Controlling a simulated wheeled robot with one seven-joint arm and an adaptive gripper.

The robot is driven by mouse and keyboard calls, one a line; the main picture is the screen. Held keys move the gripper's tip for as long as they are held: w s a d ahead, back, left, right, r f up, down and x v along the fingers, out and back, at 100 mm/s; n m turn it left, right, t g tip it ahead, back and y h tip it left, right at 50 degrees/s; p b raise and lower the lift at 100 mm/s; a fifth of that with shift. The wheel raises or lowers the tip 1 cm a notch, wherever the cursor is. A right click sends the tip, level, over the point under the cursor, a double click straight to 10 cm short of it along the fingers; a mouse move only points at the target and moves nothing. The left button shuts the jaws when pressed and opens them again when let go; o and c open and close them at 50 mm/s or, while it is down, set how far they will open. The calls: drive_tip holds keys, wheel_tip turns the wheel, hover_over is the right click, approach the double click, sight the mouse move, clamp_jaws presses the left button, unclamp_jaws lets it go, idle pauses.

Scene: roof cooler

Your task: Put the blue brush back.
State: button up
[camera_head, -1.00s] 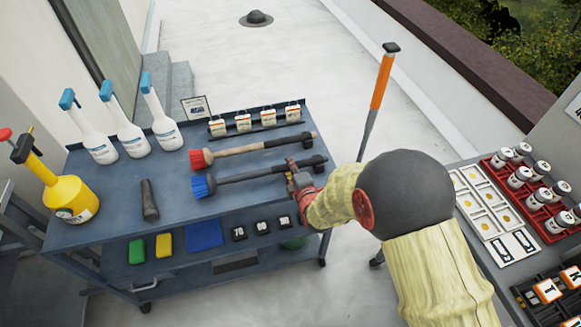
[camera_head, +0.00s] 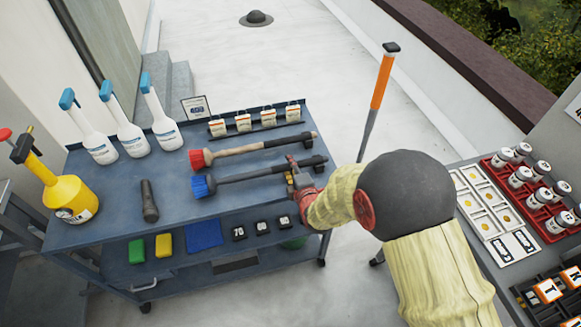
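The blue brush (camera_head: 245,177) lies across the right part of the blue-grey cart's top shelf. Its blue bristle head (camera_head: 203,186) points left and its dark handle runs right to a dark block-like rest (camera_head: 315,161). My gripper (camera_head: 291,169) is at the handle, near its right end, with red-brown finger parts showing on both sides of it. I cannot tell whether the fingers press on the handle or stand apart from it.
Spray bottles (camera_head: 130,135), a yellow pump sprayer (camera_head: 70,198) and a dark flashlight-like cylinder (camera_head: 148,201) stand on the left of the cart. Small white boxes (camera_head: 243,122) line the back. An orange-handled pole (camera_head: 378,85) rises right of the cart. Another bench (camera_head: 470,160) is at right.

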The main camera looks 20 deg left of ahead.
drive_tip(key=v, duration=1.1)
drive_tip(key=shift+s+r, duration=0.2)
drive_tip(key=shift+s, duration=0.15)
drive_tip(key=shift+d, duration=0.15)
drive_tip(key=s+d+f+m+g+h, duration=0.25)
drive_tip(key=s+f+m+g, duration=0.2)
drive_tip(key=f, duration=0.35)
drive_tip(key=s+d+m+g+h, duration=0.2)
drive_tip(key=s+d+m, duration=0.4)
drive_tip(key=s+d+r+m+h, duration=0.1)
drive_tip(key=s+d+r+m, duration=0.2)
drive_tip(key=d+r, duration=0.4)
drive_tip(key=s+d+r+m+h, duration=0.1)
drive_tip(key=s+d+r+m, duration=0.3)
drive_tip(key=r, duration=0.9)
drive_tip(key=s+d+r+m+h, duration=0.1)
drive_tip(key=s+d+r+m, duration=0.2)
drive_tip(key=d+r+m, duration=0.4)
drive_tip(key=shift+d+r, duration=1.5)
drive_tip(key=shift+d, duration=0.55)
